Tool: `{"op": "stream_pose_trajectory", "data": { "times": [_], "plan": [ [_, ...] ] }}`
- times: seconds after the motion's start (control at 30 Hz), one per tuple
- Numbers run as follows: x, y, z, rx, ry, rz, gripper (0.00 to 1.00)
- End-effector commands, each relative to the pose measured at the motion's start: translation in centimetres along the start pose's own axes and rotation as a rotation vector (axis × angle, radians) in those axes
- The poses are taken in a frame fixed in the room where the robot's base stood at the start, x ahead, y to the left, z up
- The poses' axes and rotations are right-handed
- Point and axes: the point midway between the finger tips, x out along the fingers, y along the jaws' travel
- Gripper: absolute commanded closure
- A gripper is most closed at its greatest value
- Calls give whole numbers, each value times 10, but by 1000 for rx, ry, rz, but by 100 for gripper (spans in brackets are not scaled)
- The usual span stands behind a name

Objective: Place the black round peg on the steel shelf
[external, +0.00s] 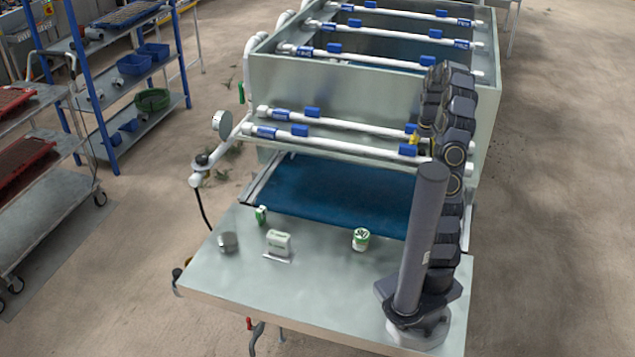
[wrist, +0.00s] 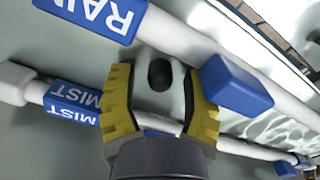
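My gripper (external: 413,137) is high beside the pipes at the machine's right side, small and partly hidden by my arm. In the wrist view its yellow fingers (wrist: 160,95) are apart. A dark oval in a pale grey shape shows between them, without visible finger contact; I cannot tell whether it is a peg or a hole. No black round peg is clearly identifiable in the external view. A flat grey steel surface (external: 320,280) lies in front of the machine. Grey shelves (external: 135,92) on a blue rack stand at the left; I cannot tell which is the steel shelf.
White pipes (external: 340,140) with blue tags cross above the blue belt (external: 340,195). The surface's front middle is clear.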

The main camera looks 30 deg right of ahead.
Motion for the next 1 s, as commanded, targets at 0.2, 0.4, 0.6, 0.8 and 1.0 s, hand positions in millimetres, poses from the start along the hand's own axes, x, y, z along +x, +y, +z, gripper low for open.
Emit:
{"op": "stream_pose_trajectory", "data": {
  "times": [0.2,0.4,0.6,0.8,1.0],
  "plan": [
    [0,0,0,0,1,0,54],
    [-11,0,-2,0,6,1,54],
    [-50,0,-1,0,8,0,54],
    [-93,0,-1,0,6,0,54],
    [-116,0,-1,0,3,0,54]
  ]
}}
